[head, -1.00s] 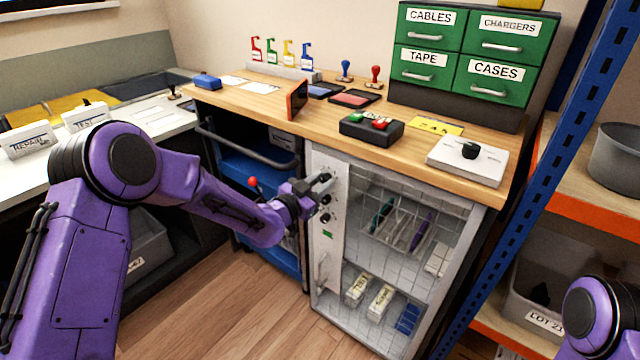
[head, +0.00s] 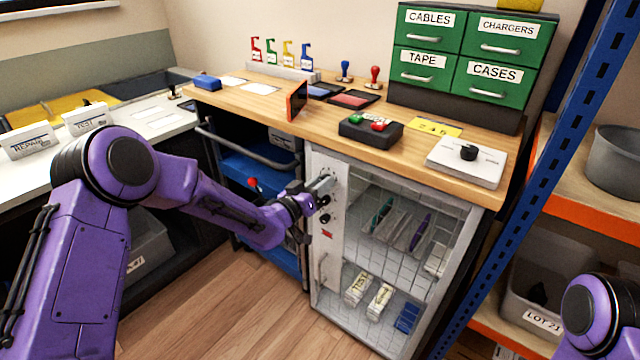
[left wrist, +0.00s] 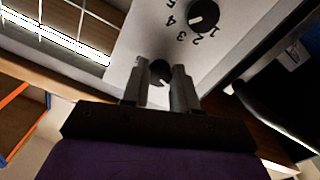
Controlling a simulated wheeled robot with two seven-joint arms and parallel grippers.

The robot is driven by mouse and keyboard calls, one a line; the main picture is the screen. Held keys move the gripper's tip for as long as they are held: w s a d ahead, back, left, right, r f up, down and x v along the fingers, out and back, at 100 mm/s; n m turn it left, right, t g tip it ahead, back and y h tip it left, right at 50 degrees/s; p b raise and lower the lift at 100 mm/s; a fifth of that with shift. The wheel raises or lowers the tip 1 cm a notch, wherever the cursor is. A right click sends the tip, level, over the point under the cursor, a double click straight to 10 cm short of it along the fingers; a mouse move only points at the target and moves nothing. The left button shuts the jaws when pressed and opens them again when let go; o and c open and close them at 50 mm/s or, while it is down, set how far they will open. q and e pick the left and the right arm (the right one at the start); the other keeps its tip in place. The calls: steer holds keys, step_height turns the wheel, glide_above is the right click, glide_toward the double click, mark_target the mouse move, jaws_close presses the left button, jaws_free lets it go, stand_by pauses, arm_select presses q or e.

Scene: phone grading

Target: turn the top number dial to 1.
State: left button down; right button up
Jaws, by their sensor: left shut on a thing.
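The top number dial (left wrist: 159,71) is a black knob on the white panel (head: 324,163) at the left of the cabinet front. My left gripper (head: 326,183) is shut on this dial, and its fingertips (left wrist: 168,75) stand on either side of it in the left wrist view. The gripper covers the dial in the head view, and I cannot read its number. My right gripper is out of view.
A small red indicator (head: 327,234) is lower on the panel, above a vertical handle (head: 322,270). The wooden counter (head: 405,160) overhangs the cabinet.

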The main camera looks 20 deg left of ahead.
arm_select(q)
steer(key=shift+n, duration=0.6)
steer(key=c, duration=0.9)
jaws_free()
steer(key=shift+o, duration=0.2)
steer(key=v, duration=1)
steer(key=shift+s, duration=0.3)
steer(key=shift+a, duration=0.1)
